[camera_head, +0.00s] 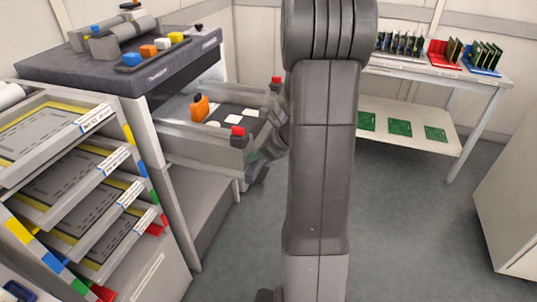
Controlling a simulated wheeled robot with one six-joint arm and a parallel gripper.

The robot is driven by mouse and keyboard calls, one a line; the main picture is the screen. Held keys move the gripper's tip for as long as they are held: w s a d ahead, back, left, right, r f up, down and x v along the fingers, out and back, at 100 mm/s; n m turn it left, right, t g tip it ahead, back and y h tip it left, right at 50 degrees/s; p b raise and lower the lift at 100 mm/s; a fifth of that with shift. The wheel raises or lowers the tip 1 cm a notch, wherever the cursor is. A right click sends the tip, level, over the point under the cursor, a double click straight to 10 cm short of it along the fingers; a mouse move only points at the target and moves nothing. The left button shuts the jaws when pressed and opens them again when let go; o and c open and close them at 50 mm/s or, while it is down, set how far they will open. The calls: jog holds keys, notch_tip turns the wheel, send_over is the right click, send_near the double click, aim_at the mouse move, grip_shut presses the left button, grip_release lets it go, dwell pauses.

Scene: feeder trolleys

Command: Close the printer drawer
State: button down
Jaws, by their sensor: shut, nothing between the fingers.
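The printer (150,75) is a grey machine with a dark top at the left. Its drawer (200,140) stands open, pulled out to the right, with an orange part and white pieces inside. My gripper (254,156) is at the drawer's outer right end, low by the near corner. It is shut with nothing held. My arm hides part of it, and I cannot tell whether it touches the drawer.
A trolley with tilted trays (70,185) stands close at the front left. A white table (420,76) with coloured racks and a lower shelf of green boards is at the back right. A white cabinet (510,215) is at the right edge. Grey floor (410,220) between is clear.

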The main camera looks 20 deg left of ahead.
aim_at(169, 134)
jog(key=a+p, duration=0.4)
jog(key=a, duration=0.6)
jog(key=a+p, duration=0.3)
jog(key=a, duration=0.7)
jog(key=w+a+p, duration=0.1)
jog(key=a+p, duration=0.3)
jog(key=a, duration=0.6)
jog(key=shift+a+p, duration=0.25)
jog(key=shift+p, duration=0.05)
jog(key=shift+a+r, duration=0.15)
jog(key=shift+a, duration=0.05)
jog(key=shift+r, duration=0.1)
